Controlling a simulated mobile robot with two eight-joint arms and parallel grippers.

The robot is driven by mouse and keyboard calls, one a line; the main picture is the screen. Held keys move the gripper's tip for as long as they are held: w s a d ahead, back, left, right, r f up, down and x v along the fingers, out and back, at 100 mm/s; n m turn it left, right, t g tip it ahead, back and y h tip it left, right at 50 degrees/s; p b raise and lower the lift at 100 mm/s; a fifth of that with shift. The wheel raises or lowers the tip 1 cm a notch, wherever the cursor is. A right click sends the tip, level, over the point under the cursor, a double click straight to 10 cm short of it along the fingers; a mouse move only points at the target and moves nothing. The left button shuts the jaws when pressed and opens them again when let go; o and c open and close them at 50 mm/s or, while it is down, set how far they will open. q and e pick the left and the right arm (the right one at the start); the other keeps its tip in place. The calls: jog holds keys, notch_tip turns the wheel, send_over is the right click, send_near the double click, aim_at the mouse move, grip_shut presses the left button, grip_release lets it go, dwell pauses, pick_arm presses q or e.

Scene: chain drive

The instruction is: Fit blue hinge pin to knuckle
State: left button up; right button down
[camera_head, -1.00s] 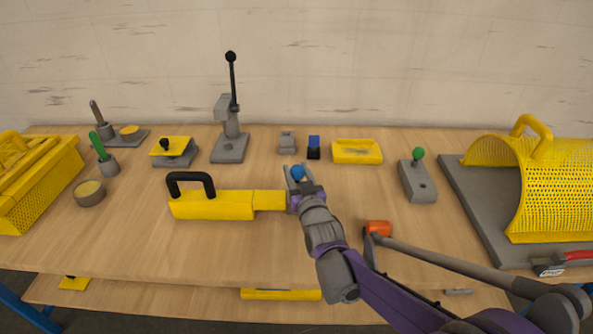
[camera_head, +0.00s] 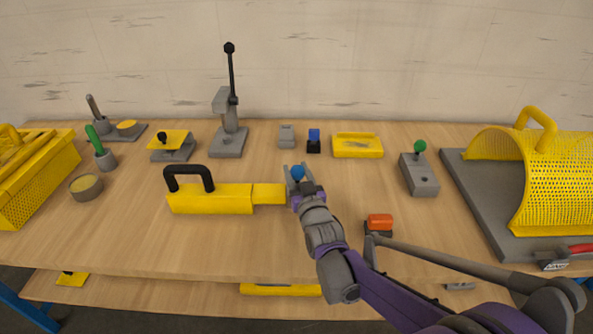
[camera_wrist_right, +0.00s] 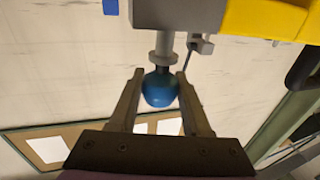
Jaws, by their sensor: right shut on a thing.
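The blue hinge pin shows its round blue head (camera_head: 297,172) between the fingers of my right gripper (camera_head: 299,172) in the head view. In the right wrist view the blue head (camera_wrist_right: 160,88) sits between both fingers of my right gripper (camera_wrist_right: 160,92), with a grey collar and shaft (camera_wrist_right: 166,44) beyond it. The shaft reaches the lower edge of a grey block (camera_wrist_right: 180,14), which looks like the knuckle, beside a yellow body (camera_wrist_right: 268,18). I cannot tell how far the shaft is inside. My left gripper is out of view.
The yellow body with a black handle (camera_head: 210,198) lies directly left of my right gripper. An orange block (camera_head: 380,221) is to its right. A grey block with a green knob (camera_head: 420,175), a yellow tray (camera_head: 357,146) and a perforated yellow guard (camera_head: 560,185) stand further off.

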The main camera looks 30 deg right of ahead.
jog(key=shift+f+b, duration=0.7)
jog(key=shift+f, duration=0.5)
jog(key=shift+c, duration=1.4)
grip_release()
jog(key=p+v, duration=0.1)
jog(key=v, duration=1)
jog(key=shift+w, duration=0.1)
